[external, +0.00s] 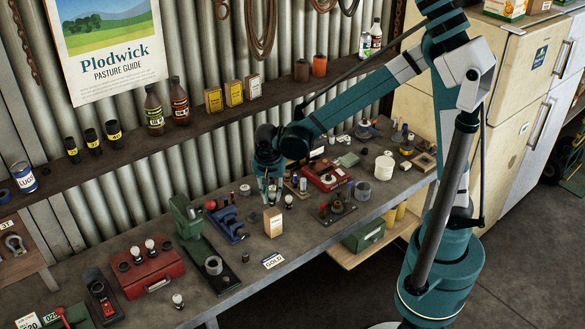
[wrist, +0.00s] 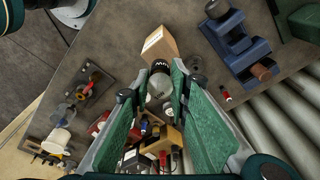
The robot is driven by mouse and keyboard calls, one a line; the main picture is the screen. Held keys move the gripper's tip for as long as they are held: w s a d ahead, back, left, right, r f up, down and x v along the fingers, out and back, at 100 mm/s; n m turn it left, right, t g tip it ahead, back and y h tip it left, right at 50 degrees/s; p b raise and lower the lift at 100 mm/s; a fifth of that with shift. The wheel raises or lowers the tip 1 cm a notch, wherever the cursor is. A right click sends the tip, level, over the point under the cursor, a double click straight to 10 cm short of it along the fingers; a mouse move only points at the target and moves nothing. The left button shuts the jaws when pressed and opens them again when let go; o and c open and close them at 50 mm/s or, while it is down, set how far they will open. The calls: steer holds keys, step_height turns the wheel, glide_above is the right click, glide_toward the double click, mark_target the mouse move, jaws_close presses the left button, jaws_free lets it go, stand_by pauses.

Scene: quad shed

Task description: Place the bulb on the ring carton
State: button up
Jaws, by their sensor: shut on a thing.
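The tan ring carton (external: 273,222) stands upright on the bench, and it also shows in the wrist view (wrist: 160,45), just beyond my fingertips. My gripper (external: 271,187) points down behind the carton in the external view. In the wrist view my gripper's two green fingers (wrist: 158,92) close on a pale, rounded bulb (wrist: 159,86) with a dark end toward the carton. The bulb seems apart from the carton, but its height over the bench is hard to tell. In the external view the fingers partly hide it.
A blue vise (external: 226,222) and a green machine (external: 188,220) stand left of the carton. A red case (external: 326,176) and a dark tray of parts (external: 337,208) lie to the right. Another bulb (external: 178,300) stands near the front edge.

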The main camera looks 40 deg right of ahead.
mark_target(272, 201)
steer(key=shift+f, duration=1.95)
steer(key=shift+f, duration=0.2)
steer(key=o, duration=0.9)
steer(key=shift+r, duration=0.1)
steer(key=shift+r, duration=0.1)
step_height(272, 201, up, 12)
steer(key=s+a, duration=0.1)
steer(key=shift+s+a, duration=0.15)
